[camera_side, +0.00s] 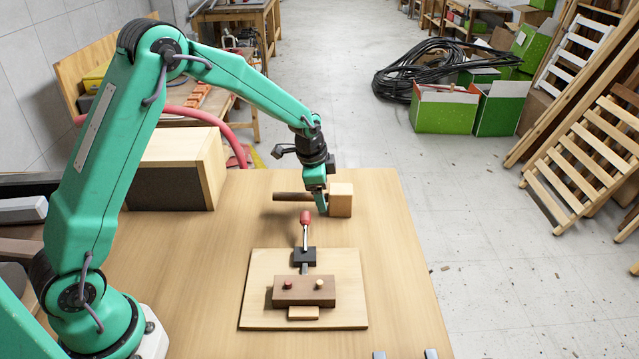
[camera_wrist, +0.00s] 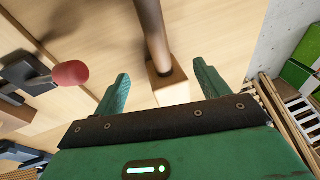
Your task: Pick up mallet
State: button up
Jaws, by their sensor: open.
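The mallet lies on the wooden table, with a dark brown handle (camera_side: 290,197) pointing left and a pale block head (camera_side: 341,199) at its right end. My gripper (camera_side: 321,208) is at the mallet, close to the head. In the wrist view the handle (camera_wrist: 152,28) runs down from the top edge to the head (camera_wrist: 168,84), between the two open green fingers (camera_wrist: 160,78). Space shows between each finger and the mallet. I cannot tell how far down around the handle the fingertips reach. The head is partly hidden by the gripper body.
A red-handled clamp (camera_side: 306,217) stands close in front of the mallet, on a board (camera_side: 257,316) with a brown block (camera_side: 304,291). The clamp's red grip (camera_wrist: 70,74) shows left of my fingers in the wrist view. A wooden box (camera_side: 180,155) stands at left. The table's right side is clear.

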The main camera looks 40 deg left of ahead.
aim_at(325, 195)
jog(key=shift+x, duration=2.15)
jog(key=shift+c, duration=0.4)
jog(key=shift+r, duration=0.1)
grip_shut()
jog(key=shift+r, duration=0.55)
notch_tip(325, 195, up, 3)
jog(key=shift+w+r, duration=0.1)
jog(key=shift+r, duration=0.05)
jog(key=s+d+r, duration=0.5)
jog(key=d+r, duration=0.1)
jog(key=d, duration=0.4)
jog(key=shift+s+r+h, duration=0.3)
jog(key=shift+s+h, duration=0.1)
